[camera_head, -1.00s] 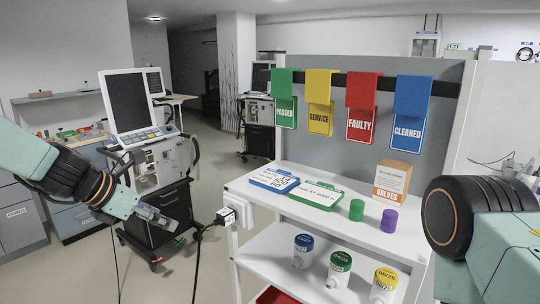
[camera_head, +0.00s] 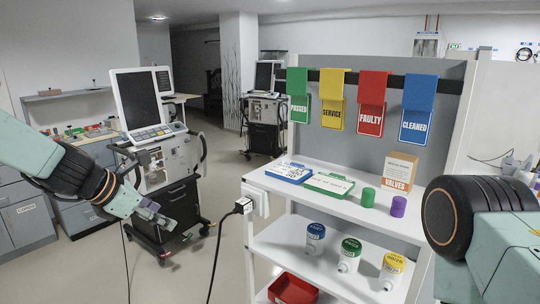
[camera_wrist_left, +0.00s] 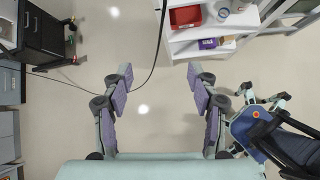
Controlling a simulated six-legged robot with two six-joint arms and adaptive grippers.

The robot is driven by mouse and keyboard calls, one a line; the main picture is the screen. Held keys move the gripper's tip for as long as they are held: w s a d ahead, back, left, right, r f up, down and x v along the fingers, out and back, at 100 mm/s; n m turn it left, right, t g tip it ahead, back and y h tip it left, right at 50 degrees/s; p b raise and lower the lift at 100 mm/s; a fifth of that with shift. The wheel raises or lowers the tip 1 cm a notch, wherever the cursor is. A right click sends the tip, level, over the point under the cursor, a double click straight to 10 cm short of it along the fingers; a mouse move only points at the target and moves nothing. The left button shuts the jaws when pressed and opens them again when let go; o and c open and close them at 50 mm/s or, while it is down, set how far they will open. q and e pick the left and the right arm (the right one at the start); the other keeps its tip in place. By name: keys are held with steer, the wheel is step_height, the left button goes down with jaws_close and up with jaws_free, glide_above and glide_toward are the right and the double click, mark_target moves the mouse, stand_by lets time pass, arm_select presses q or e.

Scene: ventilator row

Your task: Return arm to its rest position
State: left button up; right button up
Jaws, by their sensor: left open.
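My left gripper (camera_head: 160,218) is at the left of the head view, in front of the ventilator (camera_head: 150,140) on its black cart. In the left wrist view its two purple-padded fingers (camera_wrist_left: 158,92) are spread apart with only floor between them, so it is open and empty. My right arm (camera_head: 490,235) shows at the right edge of the head view; its gripper is out of view. A black cable with a plug (camera_head: 243,206) hangs by the left side of the white shelf unit (camera_head: 330,228).
Green, yellow, red and blue tags hang on the rail (camera_head: 345,80). Clipboards, a green cap, a purple cap and a valves box (camera_head: 398,172) stand on the top shelf. Labelled canisters and a red bin (camera_head: 293,288) are lower.

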arm_select(q)
steer(key=s+a+f+m+g+y+b, duration=0.1)
steer(key=s+f+m+y+b, duration=0.1)
steer(key=s+f+m, duration=0.55)
steer(key=s+a+f+m+y+b, duration=0.1)
steer(key=s+f+m+y+b, duration=0.3)
steer(key=f, duration=0.6)
steer(key=s+a+f+m+g+b, duration=0.1)
steer(key=s+f+m, duration=0.2)
steer(key=f+m, duration=0.55)
steer(key=s+d+f+m+g+b, duration=0.1)
steer(key=s+f+m+b, duration=0.1)
steer(key=s+f, duration=0.6)
steer(key=s+d+f+m+g+b, duration=0.2)
steer(key=s+f+b, duration=0.3)
steer(key=s+f, duration=0.3)
steer(key=s+d+f+m+g+h+b, duration=0.1)
steer(key=s+d+f+m+g+b, duration=0.1)
steer(key=s+f, duration=0.6)
steer(key=s+b, duration=0.1)
steer(key=s, duration=0.2)
steer(key=shift+s+d+m+b, duration=0.2)
steer(key=shift+s+m+b, duration=0.05)
steer(key=shift+m+b, duration=0.1)
